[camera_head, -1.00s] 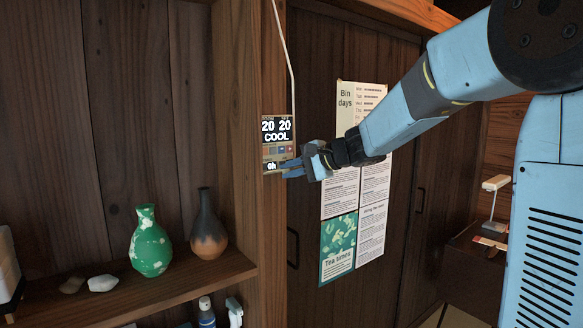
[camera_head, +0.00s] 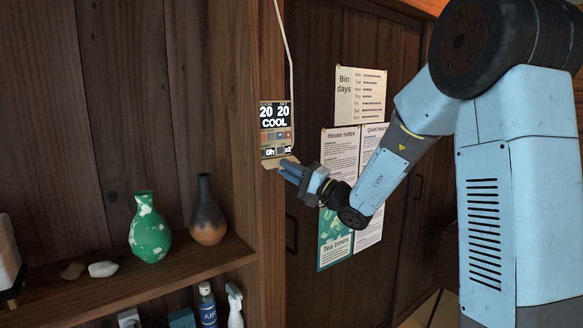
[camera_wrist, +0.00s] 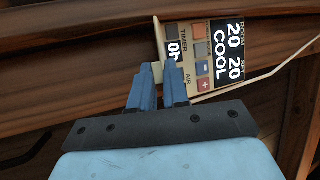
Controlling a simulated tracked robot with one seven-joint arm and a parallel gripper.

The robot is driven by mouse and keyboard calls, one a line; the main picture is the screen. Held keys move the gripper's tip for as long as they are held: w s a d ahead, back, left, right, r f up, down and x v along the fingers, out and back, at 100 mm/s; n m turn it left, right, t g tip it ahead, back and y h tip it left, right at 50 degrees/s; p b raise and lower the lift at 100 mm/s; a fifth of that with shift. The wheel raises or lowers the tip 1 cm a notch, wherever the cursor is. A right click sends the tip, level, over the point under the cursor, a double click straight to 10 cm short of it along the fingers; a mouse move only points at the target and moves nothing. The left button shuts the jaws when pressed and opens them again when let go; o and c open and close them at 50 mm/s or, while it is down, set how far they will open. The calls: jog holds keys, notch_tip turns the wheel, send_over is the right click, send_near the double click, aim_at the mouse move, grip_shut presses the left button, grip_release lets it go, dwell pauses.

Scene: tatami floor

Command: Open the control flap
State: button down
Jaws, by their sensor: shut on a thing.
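The control panel (camera_head: 275,116) is a small beige wall unit on the wooden post, with a lit display reading 20 20 COOL and small buttons below it. Its flap (camera_head: 267,164) shows as a thin beige strip sticking out at the panel's lower edge. In the wrist view, the panel (camera_wrist: 203,60) lies sideways and the flap (camera_wrist: 158,39) stands out edge-on from its bottom end. The buttons and the 0h readout are uncovered. My gripper (camera_head: 283,166) is at the panel's lower edge, with its blue fingers (camera_wrist: 160,70) shut on the flap. The fingers hide part of the flap.
A white cable (camera_head: 288,50) runs up from the panel. Paper notices (camera_head: 340,150) hang on the dark door to the right. A shelf (camera_head: 130,285) at lower left holds a green vase (camera_head: 150,230), a dark vase (camera_head: 207,212) and stones.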

jog(key=shift+w+a+f+n+y, duration=0.2)
jog(key=shift+f+n+y, duration=0.35)
jog(key=shift+y, duration=0.25)
jog(key=shift+s, duration=0.1)
jog(key=c, duration=1.4)
grip_release()
jog(key=shift+r, duration=0.1)
jog(key=v, duration=1.3)
jog(key=shift+d+f, duration=0.2)
jog(key=shift+f, duration=0.2)
jog(key=shift+s, duration=0.1)
